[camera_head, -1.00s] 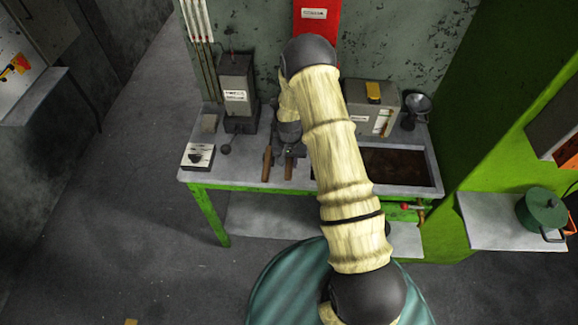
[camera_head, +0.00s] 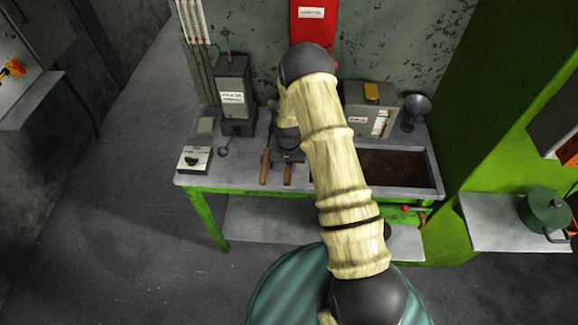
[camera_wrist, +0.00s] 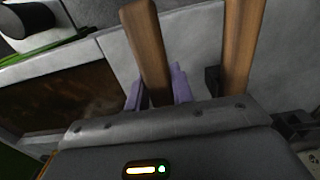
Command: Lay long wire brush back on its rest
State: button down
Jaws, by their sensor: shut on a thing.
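My gripper (camera_wrist: 157,90) is shut on a brown wooden handle (camera_wrist: 148,45), taken as the long wire brush's. Its pale purple fingers sit on both sides of the handle. In the head view my gripper (camera_head: 288,155) is over the bench's front middle, partly hidden by my arm, and the held handle (camera_head: 287,174) points toward the front edge. A second wooden handle (camera_head: 265,166) lies just left of it; it also shows in the wrist view (camera_wrist: 244,45), beside a dark bracket (camera_wrist: 212,80). The brush's bristle end and any contact with a rest are hidden.
The grey bench top (camera_head: 225,178) holds a switch box (camera_head: 195,160) and a grey machine (camera_head: 234,90) at left. A sunken brown basin (camera_head: 400,168), a grey box (camera_head: 368,118) and a funnel (camera_head: 416,108) are at right. A green pot (camera_head: 546,210) stands farther right.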

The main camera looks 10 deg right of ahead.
jog(key=shift+a, duration=0.3)
jog(key=shift+s, duration=0.1)
jog(key=c, duration=1.1)
grip_release()
notch_tip(320, 180, up, 17)
jog(key=b, duration=0.4)
jog(key=shift+r+b, duration=0.15)
jog(key=shift+b, duration=0.25)
